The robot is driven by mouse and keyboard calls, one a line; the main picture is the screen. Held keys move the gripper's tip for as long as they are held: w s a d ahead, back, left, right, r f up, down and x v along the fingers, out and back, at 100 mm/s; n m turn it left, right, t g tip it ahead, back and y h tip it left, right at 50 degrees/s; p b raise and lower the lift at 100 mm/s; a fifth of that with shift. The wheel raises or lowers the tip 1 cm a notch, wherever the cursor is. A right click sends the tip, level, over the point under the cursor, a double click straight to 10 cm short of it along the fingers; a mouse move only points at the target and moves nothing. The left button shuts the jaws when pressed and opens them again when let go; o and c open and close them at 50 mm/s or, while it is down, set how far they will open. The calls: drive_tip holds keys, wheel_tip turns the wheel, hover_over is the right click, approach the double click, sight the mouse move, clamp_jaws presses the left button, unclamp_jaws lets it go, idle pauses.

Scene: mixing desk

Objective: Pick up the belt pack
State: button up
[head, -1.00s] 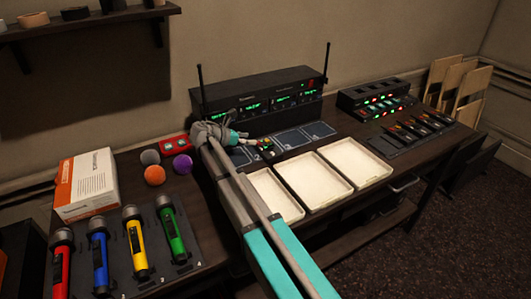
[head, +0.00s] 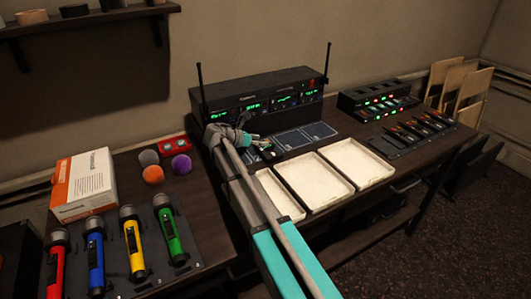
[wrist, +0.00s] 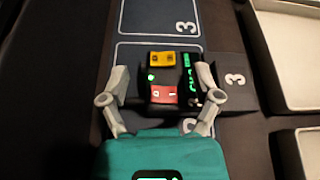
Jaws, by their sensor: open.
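The belt pack (wrist: 162,80) is a small dark box with a yellow and a red patch and green lit marks on top. In the wrist view it lies between the two fingers of my gripper (wrist: 163,83), one finger to its left and one to its right. The fingers are apart; I cannot tell whether they touch its sides. In the head view my gripper (head: 258,147) is low over the dark pads in front of the black receiver rack, and the arm hides much of the spot.
White trays (head: 346,149) stand just in front of the pads (head: 320,130). The receiver rack (head: 270,100) with two antennas is close behind. A charger (head: 378,105) stands to the right. Coloured microphones (head: 134,245) and a box (head: 86,184) lie left.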

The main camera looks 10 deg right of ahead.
drive_tip(key=shift+w+d+f, duration=0.1)
drive_tip(key=shift+d+f, duration=0.05)
drive_tip(key=shift+d, duration=0.25)
drive_tip(key=shift+a, duration=0.1)
clamp_jaws()
idle(0.4)
